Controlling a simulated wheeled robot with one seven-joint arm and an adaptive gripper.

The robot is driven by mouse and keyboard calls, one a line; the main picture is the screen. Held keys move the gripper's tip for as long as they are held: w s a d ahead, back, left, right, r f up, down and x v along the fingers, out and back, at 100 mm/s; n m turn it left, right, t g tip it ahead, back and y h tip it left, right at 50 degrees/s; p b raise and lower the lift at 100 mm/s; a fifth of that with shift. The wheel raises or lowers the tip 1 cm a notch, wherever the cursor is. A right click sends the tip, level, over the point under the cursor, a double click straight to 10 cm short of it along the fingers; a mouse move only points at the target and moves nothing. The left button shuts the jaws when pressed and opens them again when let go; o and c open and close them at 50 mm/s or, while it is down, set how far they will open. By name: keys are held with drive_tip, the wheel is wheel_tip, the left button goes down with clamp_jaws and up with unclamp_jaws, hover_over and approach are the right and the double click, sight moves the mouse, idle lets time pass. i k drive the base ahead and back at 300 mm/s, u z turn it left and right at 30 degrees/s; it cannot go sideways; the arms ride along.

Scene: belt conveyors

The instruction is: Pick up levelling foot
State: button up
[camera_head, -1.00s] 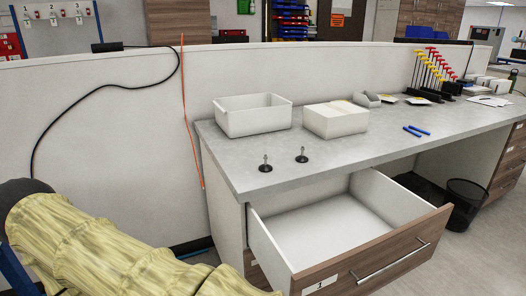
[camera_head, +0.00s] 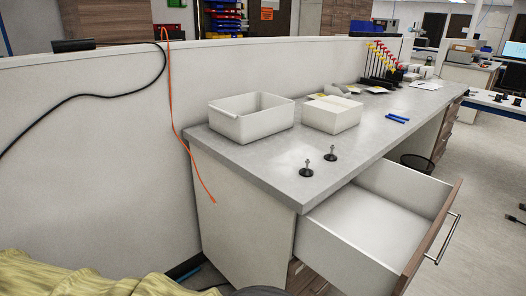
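Two levelling feet stand upright on the grey worktop near its front left corner. Each has a black round base and a thin metal stem. One levelling foot (camera_head: 306,169) is nearer the front edge. The other levelling foot (camera_head: 331,154) is a little behind it to the right. Nothing touches either of them. My gripper is not in view; only part of my arm in a yellowish cover shows at the bottom left, so I cannot see its fingers.
An open white bin (camera_head: 252,122) and a closed white box (camera_head: 332,116) stand behind the feet. Blue pens (camera_head: 397,118) lie to the right. A drawer (camera_head: 372,222) stands open below the worktop. An orange cord (camera_head: 172,100) hangs by the partition.

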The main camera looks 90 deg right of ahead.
sight(330, 157)
drive_tip(key=z, duration=1.55)
